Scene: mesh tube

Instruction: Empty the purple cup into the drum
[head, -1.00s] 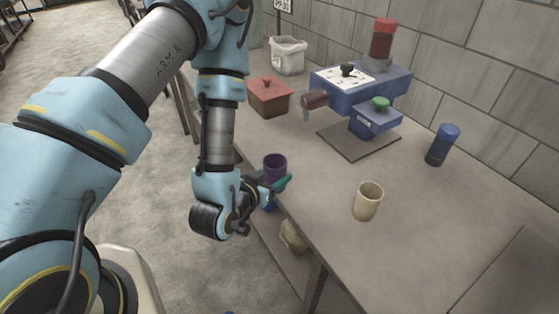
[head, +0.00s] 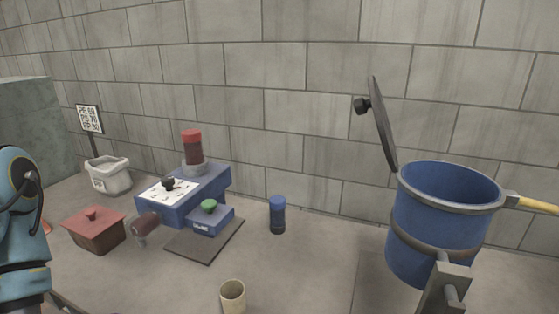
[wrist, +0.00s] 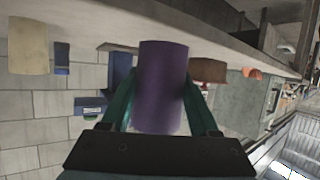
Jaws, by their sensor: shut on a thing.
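The purple cup (wrist: 163,85) fills the middle of the wrist view, held between the two green fingers of my gripper (wrist: 163,105). My gripper is shut on it. The cup's inside does not show, so I cannot tell what it holds. The cup and my gripper are out of the head view. A blue drum (head: 438,222) stands at the right of the head view, its top open. Its dark round lid (head: 383,125) is tipped up at the drum's left rim. A yellow handle (head: 537,205) sticks out to the right.
A cream cup (head: 233,296) stands at the front of the table. A blue cylinder (head: 277,215) stands behind it. A blue machine (head: 193,198) with a red top, a red lidded box (head: 95,229) and a white bin (head: 109,176) are at left. A block wall closes the back.

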